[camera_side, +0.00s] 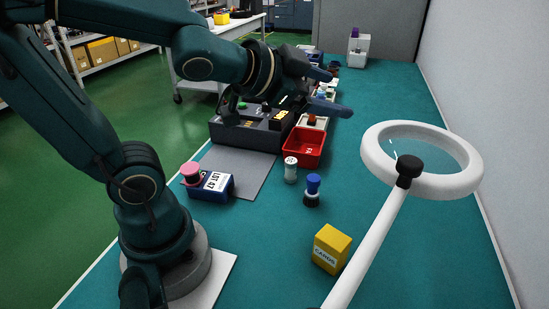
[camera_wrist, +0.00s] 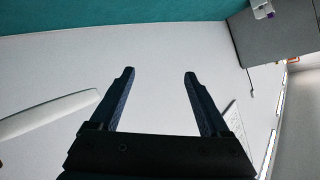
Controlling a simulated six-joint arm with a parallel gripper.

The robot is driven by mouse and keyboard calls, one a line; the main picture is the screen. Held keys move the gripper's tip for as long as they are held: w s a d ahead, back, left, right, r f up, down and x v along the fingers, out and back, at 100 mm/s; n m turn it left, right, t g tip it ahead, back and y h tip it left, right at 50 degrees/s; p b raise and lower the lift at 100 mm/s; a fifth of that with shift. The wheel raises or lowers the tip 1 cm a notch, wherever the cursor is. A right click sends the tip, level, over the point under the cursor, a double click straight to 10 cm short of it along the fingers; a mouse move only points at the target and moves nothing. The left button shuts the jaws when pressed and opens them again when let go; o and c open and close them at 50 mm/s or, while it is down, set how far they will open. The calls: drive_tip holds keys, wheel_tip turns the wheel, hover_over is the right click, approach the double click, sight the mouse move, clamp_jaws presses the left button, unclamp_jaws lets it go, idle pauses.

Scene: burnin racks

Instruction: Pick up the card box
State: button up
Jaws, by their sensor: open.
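The card box is a small yellow box marked "CARDS" (camera_side: 331,249). It stands on the teal bench in the lower middle of the side view, left of the white lamp arm. My gripper (camera_side: 343,92) is raised above the far part of the bench, well away from the card box. In the wrist view its two dark fingers (camera_wrist: 160,73) are apart with nothing between them. The card box does not show in the wrist view, which looks at a pale wall and a strip of teal.
A white ring magnifier (camera_side: 375,155) stands on the right, its arm passing close beside the card box. A red bin (camera_side: 304,147), a blue "LOT 47" box (camera_side: 211,187), a white bottle (camera_side: 291,170) and a blue-topped stamp (camera_side: 312,190) stand farther back.

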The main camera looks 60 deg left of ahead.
drive_tip(key=w+d+f+m+h, duration=0.2)
drive_tip(key=w+d+m+h, duration=0.1)
drive_tip(key=w+m, duration=0.1)
drive_tip(key=m+g+h, duration=0.6)
drive_tip(key=m+h, duration=0.1)
drive_tip(key=h, duration=0.2)
hover_over(346, 251)
drive_tip(key=w+a, duration=0.3)
drive_tip(key=a, duration=0.1)
wheel_tip(346, 251, down, 11)
drive_tip(key=s+f+g+h, duration=0.1)
drive_tip(key=s+f, duration=0.1)
drive_tip(key=s+f+n+g+h, duration=0.1)
drive_tip(key=s+f, duration=0.1)
drive_tip(key=f, duration=0.1)
drive_tip(key=shift+s+d+f+g, duration=0.15)
drive_tip(key=shift+s+g, duration=0.1)
drive_tip(key=shift+g, duration=0.15)
drive_tip(key=shift+s+f+n, duration=0.1)
drive_tip(key=shift+f+n, duration=0.2)
drive_tip(key=shift+f, duration=0.15)
drive_tip(key=shift+x, duration=2.4)
clamp_jaws()
